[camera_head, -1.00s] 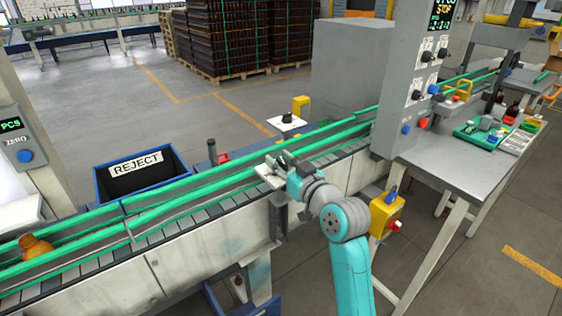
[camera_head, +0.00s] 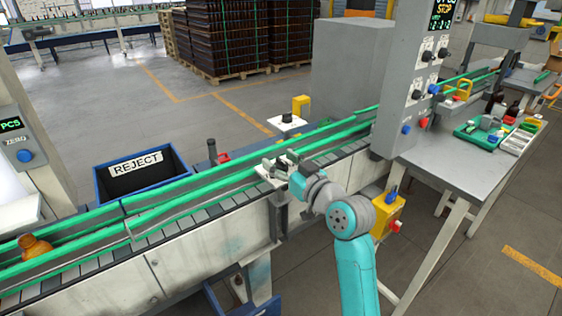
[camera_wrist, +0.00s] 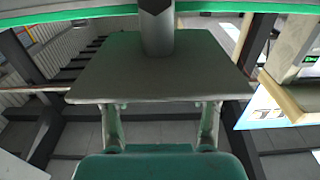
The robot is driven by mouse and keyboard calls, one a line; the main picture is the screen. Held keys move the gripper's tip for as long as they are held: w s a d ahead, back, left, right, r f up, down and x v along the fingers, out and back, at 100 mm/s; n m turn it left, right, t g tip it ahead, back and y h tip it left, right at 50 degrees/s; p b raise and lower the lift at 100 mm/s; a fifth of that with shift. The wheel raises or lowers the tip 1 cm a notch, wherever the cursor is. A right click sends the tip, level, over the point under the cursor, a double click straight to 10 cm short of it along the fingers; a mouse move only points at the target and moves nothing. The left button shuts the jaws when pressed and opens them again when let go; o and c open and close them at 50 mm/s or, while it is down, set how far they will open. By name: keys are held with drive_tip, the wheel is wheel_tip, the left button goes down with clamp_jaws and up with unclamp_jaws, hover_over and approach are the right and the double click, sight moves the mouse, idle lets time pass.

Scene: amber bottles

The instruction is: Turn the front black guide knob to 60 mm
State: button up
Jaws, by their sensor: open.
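In the head view, a pale plate (camera_head: 267,173) sits at the front green rail of the conveyor, with my gripper (camera_head: 279,164) over its right side. My gripper is open. The front black guide knob cannot be made out clearly; dark parts of my gripper overlap that spot. In the wrist view, a grey plate (camera_wrist: 160,75) fills the middle with a grey post (camera_wrist: 157,28) at its upper edge. My two fingers (camera_wrist: 160,118) stand apart below it, and their tips are hidden at the plate. The scale reading is not legible.
A second black knob (camera_head: 287,118) sits on a white plate behind the conveyor. Green guide rails (camera_head: 200,190) run along the belt. An amber bottle (camera_head: 36,247) lies at the left, the reject bin (camera_head: 142,172) behind. A yellow box (camera_head: 386,215) is close right of my arm.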

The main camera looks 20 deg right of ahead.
drive_tip(key=v, duration=1.2)
drive_tip(key=s+a+f+m+g+h, duration=0.1)
drive_tip(key=s+f+m+h, duration=0.2)
drive_tip(key=s+f, duration=0.6)
drive_tip(key=s+f+m+h, duration=0.2)
drive_tip(key=s+f, duration=0.5)
drive_tip(key=f, duration=0.5)
drive_tip(key=s+a+f, duration=0.1)
drive_tip(key=s, duration=1.2)
drive_tip(key=s+a+f+n+g, duration=0.1)
drive_tip(key=s, duration=1.2)
drive_tip(key=shift+a+f+h, duration=0.15)
drive_tip(key=shift+a+h, duration=0.15)
drive_tip(key=shift+s, duration=0.1)
